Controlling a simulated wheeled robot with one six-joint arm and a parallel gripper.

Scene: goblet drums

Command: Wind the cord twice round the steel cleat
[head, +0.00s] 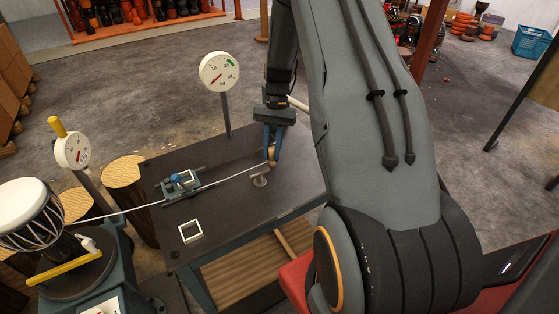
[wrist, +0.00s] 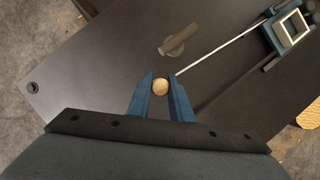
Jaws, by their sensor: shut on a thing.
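The white cord (head: 235,177) runs from the drum (head: 28,214) through a blue clamp device (head: 180,184) on the dark table to my gripper (head: 271,143). My gripper is shut on a round wooden handle, seen end-on between the fingertips in the wrist view (wrist: 160,87). The cord reaches the fingertips there; its joint with the handle is hidden. The steel cleat (head: 259,180) stands on the table just in front of the gripper in the head view, and beyond the fingertips in the wrist view (wrist: 180,41). The cord passes beside it in a straight line; I see no turn round it.
A dial gauge (head: 219,72) stands on a post behind the table (head: 235,222). Another gauge (head: 73,151) is near the drum. The table around the cleat is mostly clear.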

